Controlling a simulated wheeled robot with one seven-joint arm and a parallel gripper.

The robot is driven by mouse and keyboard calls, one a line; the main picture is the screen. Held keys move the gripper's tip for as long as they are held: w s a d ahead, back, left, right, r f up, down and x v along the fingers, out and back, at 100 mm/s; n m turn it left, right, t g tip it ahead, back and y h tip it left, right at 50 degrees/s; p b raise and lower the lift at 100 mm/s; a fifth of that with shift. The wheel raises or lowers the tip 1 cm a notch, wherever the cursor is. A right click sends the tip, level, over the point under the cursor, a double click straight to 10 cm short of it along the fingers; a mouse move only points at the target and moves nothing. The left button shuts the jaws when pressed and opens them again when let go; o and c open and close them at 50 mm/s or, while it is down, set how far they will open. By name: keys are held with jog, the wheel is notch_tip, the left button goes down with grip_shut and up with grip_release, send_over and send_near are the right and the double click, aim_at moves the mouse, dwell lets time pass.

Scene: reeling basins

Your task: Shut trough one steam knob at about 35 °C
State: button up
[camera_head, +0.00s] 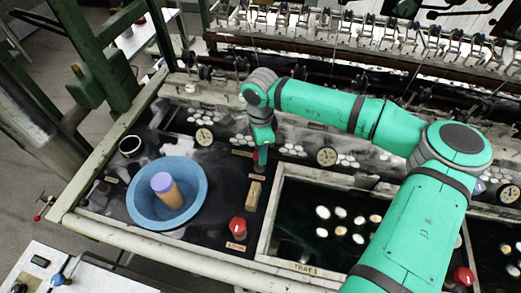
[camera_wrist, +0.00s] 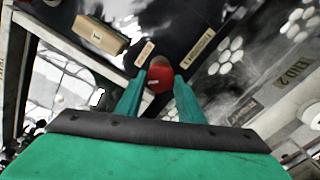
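In the head view my gripper (camera_head: 262,162) points down at the dark deck, just left of the trough with the TRAY 1 label (camera_head: 303,267). A red knob (camera_wrist: 160,77) shows between my two fingertips in the wrist view. The fingers (camera_wrist: 161,90) stand one on each side of it, very near its sides; I cannot tell whether they press on it. In the head view the fingers mostly hide this knob. Round dial gauges (camera_head: 204,137) (camera_head: 327,156) stand along the back panel; their needles are too small to read.
A small wooden block (camera_head: 255,191) lies just in front of my gripper. A second red knob (camera_head: 237,228) stands nearer the front edge. A blue basin (camera_head: 140,207) holding an orange and purple cylinder (camera_head: 167,190) is at left. Pale cocoons (camera_head: 340,230) float in the trough.

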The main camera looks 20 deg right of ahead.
jog(key=shift+c, duration=0.8)
jog(key=shift+m, duration=0.3)
jog(key=m, duration=0.2)
jog(key=shift+m, duration=0.4)
jog(key=m, duration=0.4)
jog(key=shift+r+m, duration=0.1)
jog(key=shift+m, duration=0.3)
jog(key=o, duration=1.1)
jog(key=shift+c, duration=0.2)
